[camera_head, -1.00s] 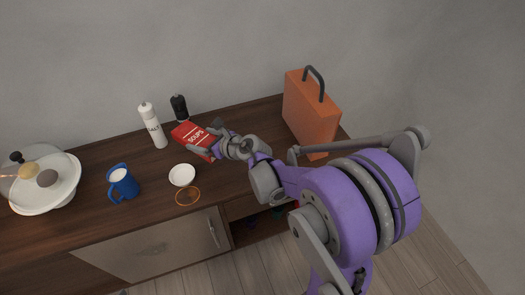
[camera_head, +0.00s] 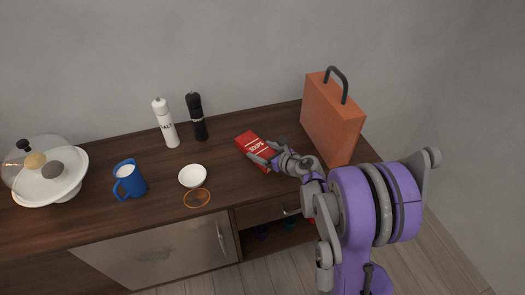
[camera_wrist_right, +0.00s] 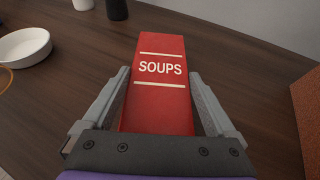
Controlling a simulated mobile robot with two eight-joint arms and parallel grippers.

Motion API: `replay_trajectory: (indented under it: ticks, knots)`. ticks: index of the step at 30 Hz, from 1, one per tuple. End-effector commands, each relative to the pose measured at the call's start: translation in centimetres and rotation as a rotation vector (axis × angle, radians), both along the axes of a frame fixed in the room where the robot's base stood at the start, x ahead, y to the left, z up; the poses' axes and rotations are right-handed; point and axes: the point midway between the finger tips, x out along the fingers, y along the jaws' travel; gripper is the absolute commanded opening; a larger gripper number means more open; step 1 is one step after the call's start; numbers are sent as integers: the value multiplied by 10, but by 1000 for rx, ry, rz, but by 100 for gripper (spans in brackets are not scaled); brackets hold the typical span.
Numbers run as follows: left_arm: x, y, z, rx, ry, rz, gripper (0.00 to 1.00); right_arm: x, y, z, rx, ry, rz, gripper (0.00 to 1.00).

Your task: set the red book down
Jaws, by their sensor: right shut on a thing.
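The red book (camera_head: 253,146), with "SOUPS" on its cover, is at the right part of the wooden sideboard, left of the orange case. My right gripper (camera_head: 266,158) is shut on the book, with one finger along each side of it. In the right wrist view the red book (camera_wrist_right: 160,82) lies between the two fingers (camera_wrist_right: 160,103), its far end pointing away over the wood. I cannot tell whether its underside touches the top. My left gripper is not in view.
The orange case (camera_head: 331,118) stands close to the right. A white salt mill (camera_head: 165,125) and black mill (camera_head: 197,118) stand at the back. A white bowl (camera_head: 193,176), orange ring (camera_head: 197,198), blue jug (camera_head: 129,181) and domed cake stand (camera_head: 47,178) are to the left. Wood between book and bowl is clear.

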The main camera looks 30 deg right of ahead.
Motion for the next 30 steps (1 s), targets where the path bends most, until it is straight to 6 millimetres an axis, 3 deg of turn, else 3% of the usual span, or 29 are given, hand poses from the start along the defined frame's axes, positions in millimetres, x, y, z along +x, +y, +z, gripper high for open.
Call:
replay_trajectory:
  ticks: [5, 6, 7, 17, 30]
  knots:
    - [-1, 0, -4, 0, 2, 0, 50, 0, 0, -4, 1, 0, 0, 15]
    - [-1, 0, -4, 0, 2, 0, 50, 0, 0, -4, 0, 0, 0, 96]
    - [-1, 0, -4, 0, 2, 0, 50, 0, 0, -3, 0, 0, 0, 100]
    - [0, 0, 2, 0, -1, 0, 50, 0, 0, 2, 0, -1, 0, 100]
    - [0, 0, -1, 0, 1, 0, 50, -78, -14, 33, 0, 0, -4, 100]
